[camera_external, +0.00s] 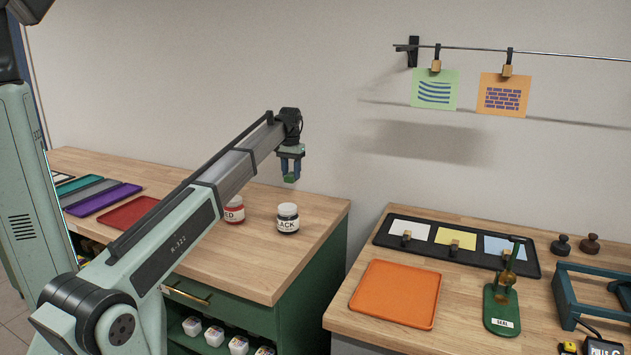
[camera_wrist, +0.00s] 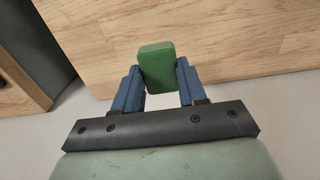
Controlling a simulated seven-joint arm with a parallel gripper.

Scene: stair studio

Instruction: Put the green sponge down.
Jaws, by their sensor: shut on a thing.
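The green sponge (camera_wrist: 157,67) is a small green block held between the two blue fingers of my gripper (camera_wrist: 158,88) in the wrist view. In the external view the sponge (camera_external: 290,178) shows as a small green piece at the fingertips of my gripper (camera_external: 291,171). My gripper points down and is shut on the sponge. It is held up in the air near the right end of the left wooden counter (camera_external: 262,262); in the wrist view wood shows behind the sponge. The exact height above the wood is hard to tell.
A black-labelled jar (camera_external: 288,218) and a red-labelled jar (camera_external: 234,210) stand on the left counter, with a red tray (camera_external: 128,212) further left. A gap separates it from the right counter, which holds an orange tray (camera_external: 397,293) and a green seal stand (camera_external: 500,312).

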